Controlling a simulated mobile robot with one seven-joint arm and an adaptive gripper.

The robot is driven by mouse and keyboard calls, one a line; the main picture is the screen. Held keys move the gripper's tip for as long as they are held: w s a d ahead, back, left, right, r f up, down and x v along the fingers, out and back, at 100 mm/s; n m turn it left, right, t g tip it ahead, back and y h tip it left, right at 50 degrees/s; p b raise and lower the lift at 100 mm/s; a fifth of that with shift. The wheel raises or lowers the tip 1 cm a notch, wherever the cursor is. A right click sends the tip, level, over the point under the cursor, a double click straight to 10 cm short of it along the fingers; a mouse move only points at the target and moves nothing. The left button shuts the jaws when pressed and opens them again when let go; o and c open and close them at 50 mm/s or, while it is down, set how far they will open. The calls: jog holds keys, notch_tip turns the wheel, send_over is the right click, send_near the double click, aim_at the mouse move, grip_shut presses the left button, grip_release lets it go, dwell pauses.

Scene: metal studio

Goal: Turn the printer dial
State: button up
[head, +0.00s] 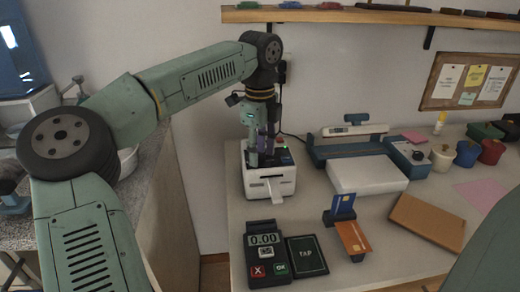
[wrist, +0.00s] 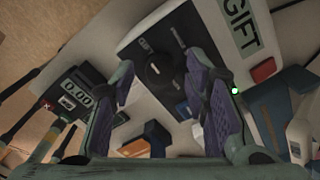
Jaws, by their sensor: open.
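The printer (head: 285,183) is a small white box on the table, with a paper slip (head: 276,192) out of its front. My gripper (head: 262,157) points down over the printer's top in the head view. In the wrist view my open gripper (wrist: 158,76) has one purple-padded finger on each side of the dial. I cannot tell whether either finger touches it. The dial is hidden behind my gripper in the head view.
A card terminal (head: 267,255) and TAP pad (head: 306,256) stand in front of the printer. A shelf (head: 375,17) runs along the wall above. Bare table shows between these things.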

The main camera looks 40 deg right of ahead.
jog(key=shift+f, duration=0.1)
jog(key=shift+c, duration=0.4)
grip_shut()
